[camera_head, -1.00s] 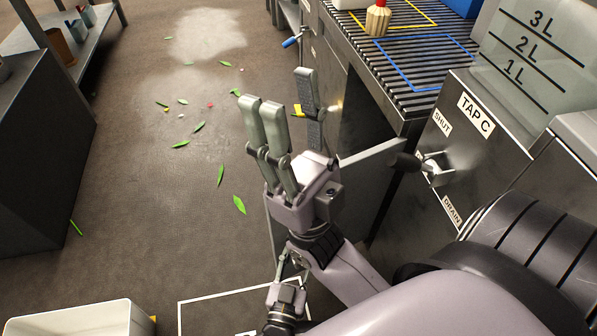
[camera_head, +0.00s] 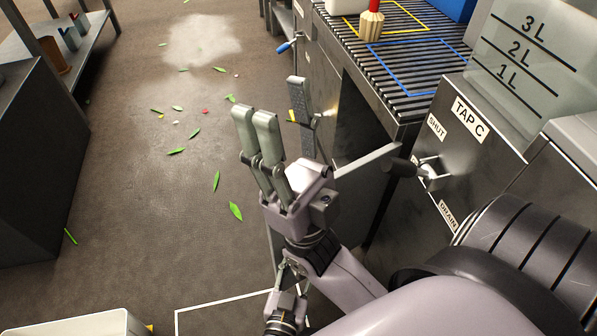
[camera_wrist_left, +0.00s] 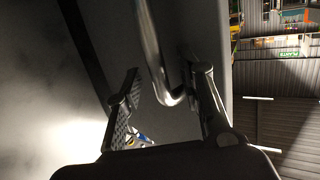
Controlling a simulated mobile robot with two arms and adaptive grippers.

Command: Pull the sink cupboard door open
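In the left wrist view, a bent metal bar handle (camera_wrist_left: 153,55) runs down a dark grey panel, which looks like the cupboard door (camera_wrist_left: 205,25). My left gripper (camera_wrist_left: 165,85) has its fingers apart, one on each side of the handle. The right-hand finger is close to the bar; whether it touches is unclear. In the head view, my left gripper is low and mostly hidden behind my right arm, and the door's position is unclear. My right gripper (camera_head: 278,112) is open and empty, fingers pointing up the picture, in front of the counter.
A slatted counter (camera_head: 408,92) with a wooden-handled brush (camera_head: 371,24) lies at the upper right. The tap C tank (camera_head: 470,150) with its lever (camera_head: 432,171) is at the right. A white bin (camera_head: 85,325) sits lower left.

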